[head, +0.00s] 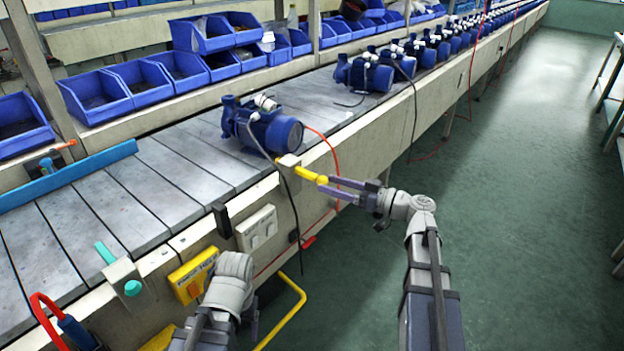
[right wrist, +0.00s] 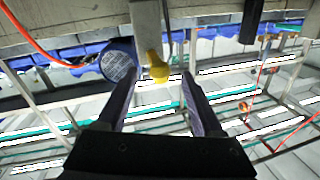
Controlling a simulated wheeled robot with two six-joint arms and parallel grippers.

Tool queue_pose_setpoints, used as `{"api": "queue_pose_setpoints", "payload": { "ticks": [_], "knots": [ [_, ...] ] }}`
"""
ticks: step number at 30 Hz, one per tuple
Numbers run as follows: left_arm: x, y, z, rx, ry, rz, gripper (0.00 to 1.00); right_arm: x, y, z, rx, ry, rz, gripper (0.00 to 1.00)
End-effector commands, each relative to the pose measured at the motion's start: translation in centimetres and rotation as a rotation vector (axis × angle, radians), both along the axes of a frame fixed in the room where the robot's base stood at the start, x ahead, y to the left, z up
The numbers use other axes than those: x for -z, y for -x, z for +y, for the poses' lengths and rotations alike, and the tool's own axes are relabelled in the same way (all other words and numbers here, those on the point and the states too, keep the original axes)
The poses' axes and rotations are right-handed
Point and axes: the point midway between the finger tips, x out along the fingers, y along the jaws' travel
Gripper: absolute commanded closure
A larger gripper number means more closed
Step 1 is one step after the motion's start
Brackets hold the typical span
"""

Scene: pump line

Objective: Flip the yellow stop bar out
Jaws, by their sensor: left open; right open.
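The yellow stop bar (head: 308,175) sticks out from a pale bracket (head: 289,161) on the conveyor's side edge, with its rounded end towards the aisle. My right gripper (head: 338,188) is open, with its fingertips at the bar's outer end. In the right wrist view, the bar's yellow end (right wrist: 156,68) shows between the two open fingertips (right wrist: 162,74), closer to the left one. I cannot tell whether either finger touches it.
A blue pump (head: 262,128) stands on the conveyor (head: 180,165) beside the bracket, with more pumps further along. A red hose (head: 335,160) and a dark cable hang near the bar. A yellow switch box (head: 192,276) is near my left arm. The green aisle floor (head: 510,200) is clear.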

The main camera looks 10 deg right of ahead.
Motion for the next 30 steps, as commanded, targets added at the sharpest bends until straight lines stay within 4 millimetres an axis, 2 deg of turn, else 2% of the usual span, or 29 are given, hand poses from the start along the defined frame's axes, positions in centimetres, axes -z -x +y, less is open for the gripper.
{"api": "queue_pose_setpoints", "payload": {
  "ticks": [3,10,16,24,30],
  "knots": [
    [0.0,0.0,0.0,0.000,0.000,0.000,0.28,0.0,-1.4,1.6,-0.003,0.000,0.001,0.31],
    [0.0,0.0,0.0,0.000,0.000,0.000,0.28,0.0,-3.4,3.9,-0.003,0.000,0.002,0.31],
    [0.0,0.0,0.0,0.000,0.000,0.000,0.28,0.0,-4.1,4.8,-0.001,0.001,0.002,0.31],
    [0.0,0.0,0.0,0.000,0.000,0.000,0.28,0.0,-4.2,4.9,0.000,0.001,0.002,0.31],
    [0.0,0.0,0.0,0.000,0.000,0.000,0.28,0.0,-4.2,4.9,0.000,0.001,0.002,0.53]
  ]
}}
